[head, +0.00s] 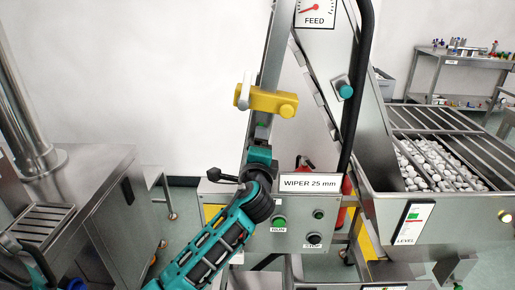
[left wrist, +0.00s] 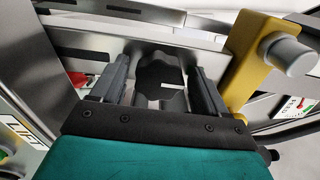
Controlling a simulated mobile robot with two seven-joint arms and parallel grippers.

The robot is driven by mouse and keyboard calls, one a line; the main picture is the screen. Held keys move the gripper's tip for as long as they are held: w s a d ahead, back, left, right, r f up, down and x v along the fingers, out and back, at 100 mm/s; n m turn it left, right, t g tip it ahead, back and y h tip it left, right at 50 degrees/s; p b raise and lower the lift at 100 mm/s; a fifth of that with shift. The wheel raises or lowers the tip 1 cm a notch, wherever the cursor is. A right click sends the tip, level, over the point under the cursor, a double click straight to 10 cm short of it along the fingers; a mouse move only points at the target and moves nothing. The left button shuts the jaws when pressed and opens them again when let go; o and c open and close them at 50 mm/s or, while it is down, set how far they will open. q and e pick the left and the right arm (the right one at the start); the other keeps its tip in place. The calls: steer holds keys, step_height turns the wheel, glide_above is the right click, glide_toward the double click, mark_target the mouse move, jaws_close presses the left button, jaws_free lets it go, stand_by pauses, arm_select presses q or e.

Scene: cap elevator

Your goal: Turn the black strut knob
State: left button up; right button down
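The black knob (left wrist: 160,76) is lobed and shows in the left wrist view, in front of a grey metal strut. My left gripper (left wrist: 158,70) is open, with one finger on each side of the knob and a visible gap on both sides. In the head view my left gripper (head: 262,143) is at the lower part of the inclined metal strut (head: 275,55), above the panel labelled WIPER 25 mm (head: 310,182). The knob is hidden behind the gripper there.
A yellow block (head: 268,100) with a pale knob sticks out just above the left gripper, close to its right finger in the wrist view. A black tube (head: 352,110) runs up on the right. A hopper (head: 385,205) of white caps stands further right.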

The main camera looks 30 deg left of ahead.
arm_select(q)
steer(key=b+v, duration=0.1)
steer(key=v, duration=1.2)
steer(key=shift+f, duration=0.1)
steer(key=s+d+f+n+g+h, duration=0.1)
steer(key=s+d+f+n+h, duration=0.2)
steer(key=f, duration=0.6)
steer(key=s+d+f+n+g+h, duration=0.15)
steer(key=d+f+h, duration=0.3)
steer(key=f, duration=0.55)
steer(key=s+d+f+n+g+h, duration=0.2)
steer(key=s+f+n+h, duration=0.1)
steer(key=s+f+n, duration=0.4)
step_height(320, 180, down, 2)
steer(key=shift+s+d+f+h, duration=0.25)
steer(key=shift+s+h, duration=0.1)
steer(key=shift+s, duration=0.65)
